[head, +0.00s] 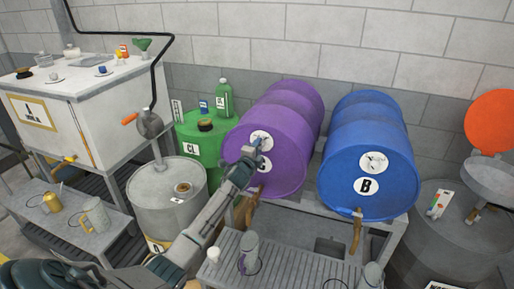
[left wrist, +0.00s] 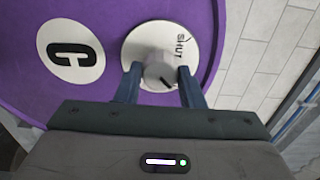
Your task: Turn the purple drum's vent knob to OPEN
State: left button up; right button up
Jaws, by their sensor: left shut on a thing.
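The purple drum (head: 284,168) lies on its side on a metal rack, its round face toward me. Its vent knob (left wrist: 160,72) is a light grey cylinder with a dark pointer line, on a white dial plate (left wrist: 183,33) lettered "SHUT". The line points toward the lower right in the left wrist view, away from the "SHUT" lettering. Any other lettering on the dial is hidden. My left gripper (left wrist: 160,84) is shut on the vent knob, one finger on each side. In the head view my left gripper (head: 255,152) covers part of the dial. My right gripper is not in view.
A blue drum (head: 365,178) marked "B" lies to the right on the same rack. A green drum (head: 205,150) and a grey drum (head: 165,205) stand to the left. Mugs, including a grey one (head: 249,252), stand on the slatted bench below.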

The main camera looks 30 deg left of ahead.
pick_arm(q)
jog(key=o, duration=1)
jog(key=b+v, duration=0.3)
jog(key=v, duration=0.7)
jog(key=shift+s+d, duration=0.2)
jog(key=shift+s, duration=0.15)
